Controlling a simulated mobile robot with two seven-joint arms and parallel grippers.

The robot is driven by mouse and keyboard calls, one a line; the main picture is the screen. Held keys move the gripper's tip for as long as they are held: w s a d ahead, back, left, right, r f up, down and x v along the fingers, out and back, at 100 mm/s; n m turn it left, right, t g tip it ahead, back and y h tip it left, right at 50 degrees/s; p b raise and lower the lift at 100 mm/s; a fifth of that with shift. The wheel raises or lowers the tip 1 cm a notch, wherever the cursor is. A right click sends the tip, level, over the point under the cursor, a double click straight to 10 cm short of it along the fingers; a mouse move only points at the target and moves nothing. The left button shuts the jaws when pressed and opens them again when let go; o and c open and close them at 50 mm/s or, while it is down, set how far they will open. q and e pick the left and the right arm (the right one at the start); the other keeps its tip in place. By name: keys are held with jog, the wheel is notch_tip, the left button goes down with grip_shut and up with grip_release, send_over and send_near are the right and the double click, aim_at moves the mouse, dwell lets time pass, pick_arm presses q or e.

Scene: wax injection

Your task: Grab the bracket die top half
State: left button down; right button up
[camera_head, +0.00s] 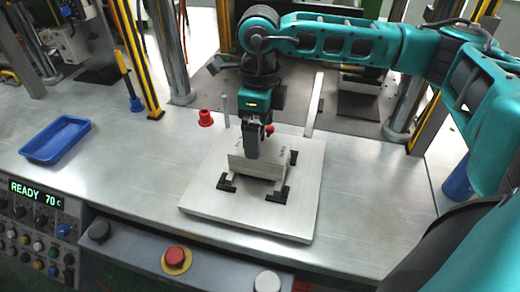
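A grey metal block, which looks like the bracket die (258,168), sits on a square light plate (240,219) at the middle of the bench. I cannot make out a seam between a top half and a lower half. My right gripper (251,154) points straight down at the die, its dark fingers overlapping the die's top rear edge. The fingers look like one dark piece from here, so their gap and any contact are hidden. My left gripper is not in view.
Black corner pieces (277,193) surround the die on the plate. A red cap (205,118) and upright rods stand behind it. A blue tray (55,139) lies on the left. A control panel (38,225) reads READY 70 C. Red button (175,257) is at the front. The bench between tray and plate is clear.

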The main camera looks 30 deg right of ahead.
jog(key=shift+d+f, duration=0.1)
jog(key=shift+f, duration=1.45)
jog(key=shift+c, duration=0.3)
jog(key=shift+w+r, duration=0.1)
jog(key=c, duration=1.5)
